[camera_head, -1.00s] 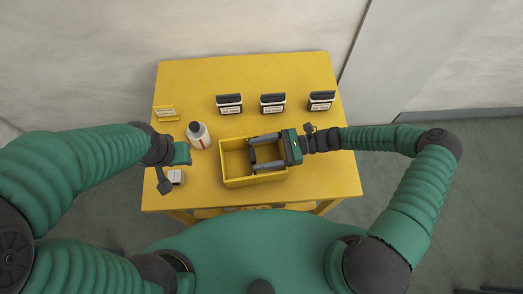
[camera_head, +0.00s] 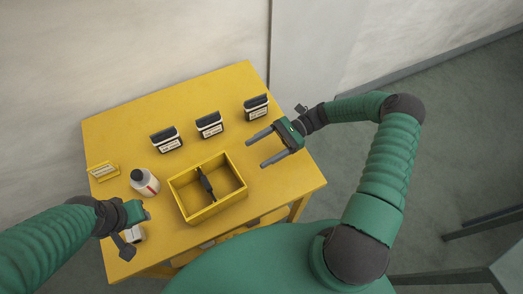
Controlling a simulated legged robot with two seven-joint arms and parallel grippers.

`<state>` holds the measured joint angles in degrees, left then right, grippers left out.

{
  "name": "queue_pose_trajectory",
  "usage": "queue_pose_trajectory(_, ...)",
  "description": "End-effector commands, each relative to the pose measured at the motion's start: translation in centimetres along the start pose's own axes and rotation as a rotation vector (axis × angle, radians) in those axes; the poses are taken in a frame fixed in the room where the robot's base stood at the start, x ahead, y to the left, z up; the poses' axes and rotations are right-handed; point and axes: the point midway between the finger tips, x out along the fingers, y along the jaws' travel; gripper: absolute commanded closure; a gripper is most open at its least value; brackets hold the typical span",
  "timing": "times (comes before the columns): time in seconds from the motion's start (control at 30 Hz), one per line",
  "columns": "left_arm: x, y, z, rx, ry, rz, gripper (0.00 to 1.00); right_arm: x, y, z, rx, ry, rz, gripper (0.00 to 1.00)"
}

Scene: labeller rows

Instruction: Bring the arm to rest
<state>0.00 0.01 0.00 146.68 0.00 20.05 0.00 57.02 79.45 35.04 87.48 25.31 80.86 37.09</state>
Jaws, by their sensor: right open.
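My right gripper (camera_head: 262,148) is open and empty, its two grey fingers apart. It is over the right part of the yellow table (camera_head: 120,120), to the right of the yellow box and apart from it. My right arm is bent, coming in from the right. My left gripper (camera_head: 146,215) is at the lower left, near a small white block (camera_head: 135,234). Its fingers are mostly hidden, so I cannot tell whether it is open.
A white bottle with a dark cap (camera_head: 146,184) and a yellow stand (camera_head: 103,171) are left. Black-and-white labelled items (camera_head: 166,139), (camera_head: 210,125), (camera_head: 257,107) stand in a row behind the box.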

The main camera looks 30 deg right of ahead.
Motion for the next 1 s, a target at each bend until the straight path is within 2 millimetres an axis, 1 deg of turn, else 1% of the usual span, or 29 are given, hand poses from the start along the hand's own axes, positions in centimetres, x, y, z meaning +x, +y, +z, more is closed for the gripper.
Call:
queue_pose_trajectory(0.1,0.0,0.0,0.0,0.0,0.0,0.0,0.64,-0.3,0.0,0.1,0.0,0.0,0.0,0.3)
queue_pose_trajectory(0.5,0.0,0.0,0.0,0.0,0.0,0.0,0.64,-0.2,0.0,0.1,0.0,0.0,0.0,0.3)
queue_pose_trajectory(0.6,0.0,0.0,0.0,0.0,0.0,0.0,0.64,0.4,0.3,0.0,-0.011,0.043,0.029,0.3)
queue_pose_trajectory(0.67,0.0,0.0,0.0,0.0,0.0,0.0,0.64,1.4,1.0,-0.3,-0.036,0.125,0.085,0.3)
queue_pose_trajectory(0.73,0.0,0.0,0.0,0.0,0.0,0.0,0.64,2.7,2.4,-0.9,-0.095,0.284,0.19,0.3)
queue_pose_trajectory(0.8,0.0,0.0,0.0,0.0,0.0,0.0,0.64,3.3,4.2,-1.6,-0.19,0.47,0.316,0.3)
queue_pose_trajectory(0.87,0.0,0.0,0.0,0.0,0.0,0.0,0.64,3.1,5.5,-1.8,-0.288,0.621,0.419,0.3)
queue_pose_trajectory(0.9,0.0,0.0,0.0,0.0,0.0,0.0,0.64,2.7,6.1,-1.8,-0.362,0.716,0.487,0.3)
queue_pose_trajectory(0.97,0.0,0.0,0.0,0.0,0.0,0.0,0.64,1.8,6.9,-1.2,-0.491,0.857,0.589,0.3)
queue_pose_trajectory(1.0,0.0,0.0,0.0,0.0,0.0,0.0,0.64,1.1,7.2,-0.5,-0.59,0.948,0.657,0.3)
